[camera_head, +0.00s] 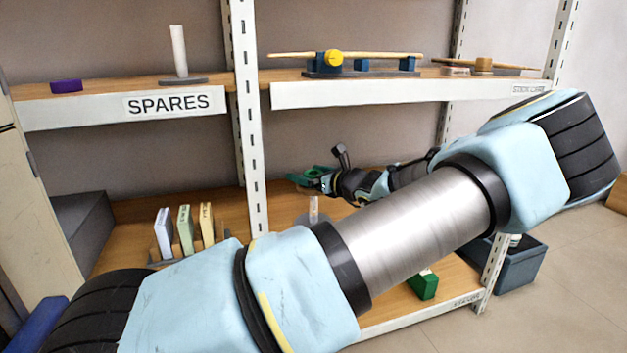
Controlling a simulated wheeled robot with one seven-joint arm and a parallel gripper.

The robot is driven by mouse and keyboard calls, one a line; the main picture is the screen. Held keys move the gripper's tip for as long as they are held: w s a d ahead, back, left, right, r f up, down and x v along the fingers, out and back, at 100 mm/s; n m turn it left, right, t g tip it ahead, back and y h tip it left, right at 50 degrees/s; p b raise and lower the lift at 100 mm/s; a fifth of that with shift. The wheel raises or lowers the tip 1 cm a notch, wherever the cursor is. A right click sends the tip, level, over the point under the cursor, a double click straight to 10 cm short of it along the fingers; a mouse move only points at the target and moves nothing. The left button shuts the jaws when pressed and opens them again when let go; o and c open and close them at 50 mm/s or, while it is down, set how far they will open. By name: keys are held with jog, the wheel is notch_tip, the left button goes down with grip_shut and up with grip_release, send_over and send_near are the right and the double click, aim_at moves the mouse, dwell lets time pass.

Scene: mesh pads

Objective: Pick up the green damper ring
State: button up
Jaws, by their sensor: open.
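The green damper ring (306,177) shows small above the lower shelf, just left of the tip of my gripper (324,183). My gripper reaches in from the right, and its dark fingers are at or very near the ring's right side. The jaws are open. I cannot tell whether the ring lies between the fingers or what bears it. A short pale post (313,209) stands below it on the lower shelf. My own arm hides much of that shelf.
A white upright (246,120) stands left of the ring, and the upper shelf board (400,95) runs above. Upright cards (185,231) stand in a rack at lower left. A green block (423,285) lies at the front right. A grey-blue bin (520,265) stands beyond the shelf.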

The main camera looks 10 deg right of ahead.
jog(key=shift+w+a+f, duration=0.1)
jog(key=shift+w+a, duration=0.05)
jog(key=shift+w, duration=0.15)
jog(key=shift+c, duration=0.2)
jog(key=c, duration=1.3)
